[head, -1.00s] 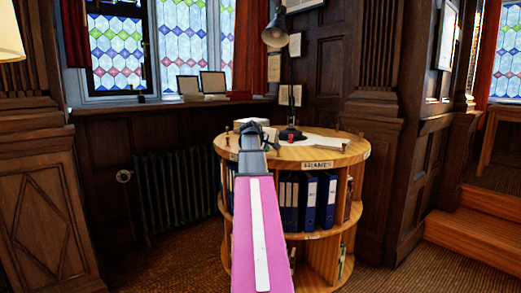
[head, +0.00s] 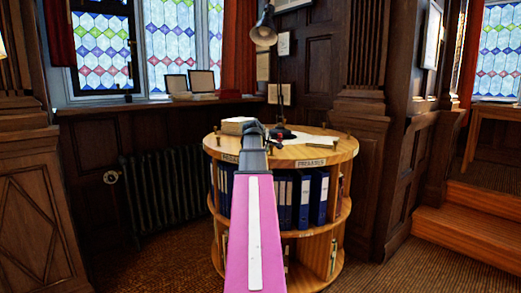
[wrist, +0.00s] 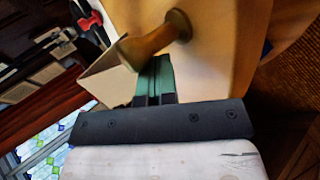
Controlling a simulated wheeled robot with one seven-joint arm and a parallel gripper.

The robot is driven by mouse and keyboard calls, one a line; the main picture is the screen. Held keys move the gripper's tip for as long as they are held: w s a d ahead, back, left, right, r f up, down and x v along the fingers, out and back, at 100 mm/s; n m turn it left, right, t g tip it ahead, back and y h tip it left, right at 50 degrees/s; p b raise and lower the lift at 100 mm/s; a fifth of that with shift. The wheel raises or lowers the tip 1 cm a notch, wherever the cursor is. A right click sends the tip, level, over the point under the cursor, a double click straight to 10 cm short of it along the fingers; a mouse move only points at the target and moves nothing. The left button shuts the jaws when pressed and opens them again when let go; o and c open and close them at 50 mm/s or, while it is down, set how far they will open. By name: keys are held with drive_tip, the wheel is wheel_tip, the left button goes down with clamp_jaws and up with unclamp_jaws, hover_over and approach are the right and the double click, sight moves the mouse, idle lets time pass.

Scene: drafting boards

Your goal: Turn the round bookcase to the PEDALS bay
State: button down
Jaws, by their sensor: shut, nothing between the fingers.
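The round wooden bookcase (head: 335,152) stands in front of me in the head view, with dark blue binders (head: 319,198) in its upper tier. One rim label (head: 311,163) faces me right of my arm. Another rim label (head: 228,158) is at the left, partly hidden by my arm. Both are too blurred to read surely. My gripper (head: 254,128) is shut and empty over the bookcase top. In the wrist view, its fingers (wrist: 153,80) are close beside a turned wooden peg (wrist: 158,42) standing on the top. I cannot tell whether they touch.
A desk lamp (head: 282,132), a pile of books (head: 238,125) and papers are on the bookcase top. A radiator (head: 165,195) is behind at the left. Wooden steps (head: 475,225) rise at the right. Carpet is open around the base.

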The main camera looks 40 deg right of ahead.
sight(272, 148)
drive_tip(key=s+d, duration=0.2)
drive_tip(key=shift+s+d, duration=0.1)
drive_tip(key=shift+s, duration=0.25)
drive_tip(key=shift+n+t+y, duration=0.3)
drive_tip(key=shift+n+t, duration=0.1)
drive_tip(key=shift+n, duration=0.2)
drive_tip(key=shift+s+d, duration=1.95)
drive_tip(key=shift+d, duration=0.3)
drive_tip(key=shift+d, duration=0.1)
